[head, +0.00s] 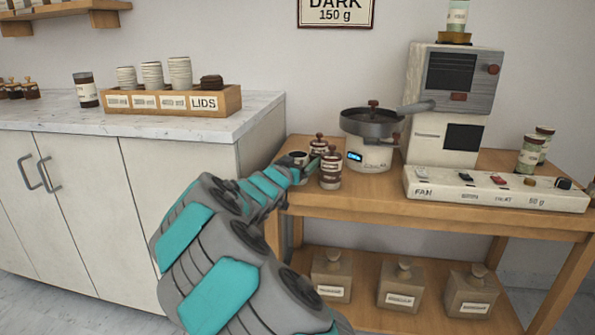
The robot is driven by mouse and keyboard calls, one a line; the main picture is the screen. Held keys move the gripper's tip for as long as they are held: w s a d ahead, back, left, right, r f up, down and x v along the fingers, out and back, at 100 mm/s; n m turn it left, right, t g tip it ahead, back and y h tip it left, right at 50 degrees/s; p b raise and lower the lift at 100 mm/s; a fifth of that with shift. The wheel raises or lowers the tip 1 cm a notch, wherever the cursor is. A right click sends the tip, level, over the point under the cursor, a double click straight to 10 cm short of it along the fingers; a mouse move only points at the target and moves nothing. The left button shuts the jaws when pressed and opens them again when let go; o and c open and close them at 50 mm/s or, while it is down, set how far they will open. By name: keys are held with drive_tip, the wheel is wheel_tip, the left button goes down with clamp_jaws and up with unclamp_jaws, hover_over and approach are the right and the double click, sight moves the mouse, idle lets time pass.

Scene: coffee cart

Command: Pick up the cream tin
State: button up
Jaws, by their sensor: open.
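My gripper (308,168) reaches over the left end of the wooden table, among a small group of tins. I cannot tell which of these, if any, is the cream tin.
A round pan-topped device (370,150) stands right of the tins, with a grinder-like machine (446,110) behind. Beige canisters (403,287) stand on the lower shelf. A lids box (170,103) sits on the left counter.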

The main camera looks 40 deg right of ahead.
drive_tip(key=shift+c, duration=0.2)
clamp_jaws()
idle(0.6)
